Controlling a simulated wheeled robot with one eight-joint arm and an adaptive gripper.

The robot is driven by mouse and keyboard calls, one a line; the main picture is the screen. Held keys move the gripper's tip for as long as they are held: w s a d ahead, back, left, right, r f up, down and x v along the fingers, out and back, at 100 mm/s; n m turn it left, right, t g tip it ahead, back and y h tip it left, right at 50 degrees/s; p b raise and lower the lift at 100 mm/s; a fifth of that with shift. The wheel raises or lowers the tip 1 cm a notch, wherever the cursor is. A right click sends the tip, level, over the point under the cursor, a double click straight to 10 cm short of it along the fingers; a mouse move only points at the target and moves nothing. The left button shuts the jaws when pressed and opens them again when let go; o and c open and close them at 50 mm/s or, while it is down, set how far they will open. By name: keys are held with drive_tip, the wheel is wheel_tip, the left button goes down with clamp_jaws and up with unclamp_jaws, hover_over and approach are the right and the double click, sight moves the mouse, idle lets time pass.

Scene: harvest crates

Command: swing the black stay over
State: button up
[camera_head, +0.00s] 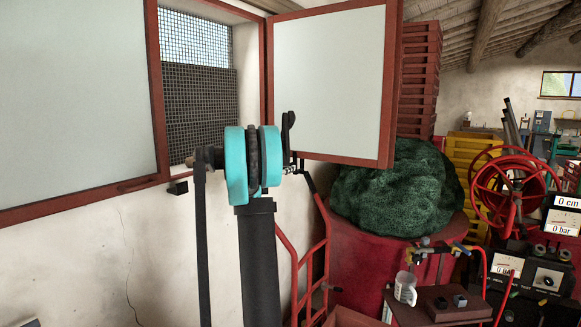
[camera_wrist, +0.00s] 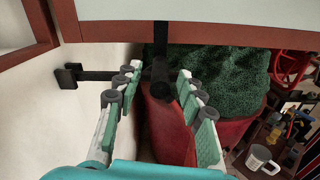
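In the wrist view, the black stay (camera_wrist: 97,75) runs from a dark bracket on the pale wall toward my gripper (camera_wrist: 158,74). A dark upright piece with a round knob (camera_wrist: 160,95) shows between my fingers; I cannot tell whether it belongs to the stay. My fingers stand apart on either side of it, with no clear contact. In the head view, my turquoise wrist hides most of the gripper and the stay. A small black bracket (camera_head: 178,188) shows on the wall below the window. A red-framed shutter (camera_head: 330,80) stands open beyond my gripper.
A second red-framed pale panel (camera_head: 75,100) is at the left. A red hand truck (camera_head: 300,265) stands below right of my arm. A red bin (camera_head: 350,235) holding green netting (camera_head: 400,190) and a hose reel (camera_head: 510,185) are further right.

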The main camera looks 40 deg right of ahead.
sight(295, 163)
drive_tip(key=shift+x, duration=2.2)
clamp_jaws()
